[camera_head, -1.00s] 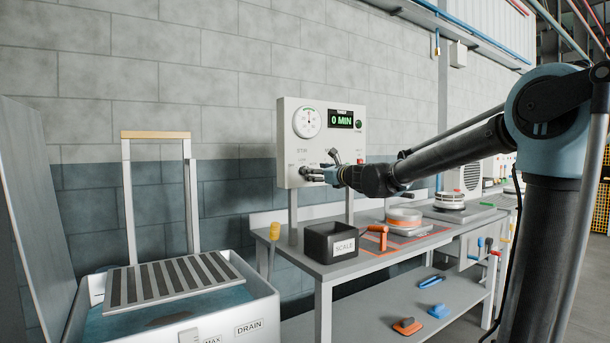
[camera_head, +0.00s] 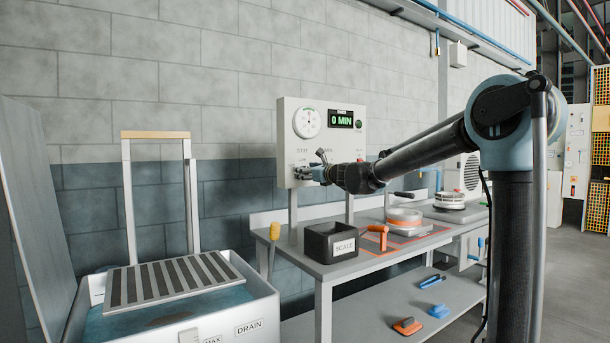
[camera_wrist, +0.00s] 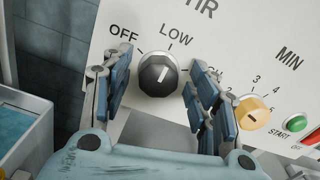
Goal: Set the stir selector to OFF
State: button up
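The stir selector is a black round knob (camera_wrist: 158,74) on a pale control panel (camera_head: 289,120). The wrist view shows the labels OFF and LOW above it, and a third label at right partly hidden by a finger. The knob's white mark points up and slightly right, roughly toward LOW. My gripper (camera_wrist: 164,90) is open, with blue-padded fingers on either side of the knob and a visible gap on both sides. In the head view my gripper (camera_head: 309,173) is at the panel's lower part and hides the knob.
A yellow timer knob (camera_wrist: 254,111) and a green START button (camera_wrist: 296,123) sit close to the right finger. The timer display (camera_head: 340,119) reads 0 MIN. Below are a workbench (camera_head: 315,266) and a black SCALE bin (camera_head: 318,243). A water tank (camera_head: 262,306) stands at left.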

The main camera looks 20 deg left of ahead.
jog(key=c, duration=1)
jog(key=shift+o, duration=0.2)
jog(key=shift+a+r, duration=0.1)
jog(key=shift+a, duration=0.15)
jog(key=shift+d, duration=0.15)
jog(key=shift+s+d+f+n, duration=0.1)
jog(key=shift+n, duration=2)
jog(key=shift+s+a+f+n, duration=0.1)
jog(key=shift+f+n, duration=0.05)
jog(key=shift+n, duration=1.95)
jog(key=shift+d+f+n, duration=0.1)
jog(key=shift+n, duration=2.3)
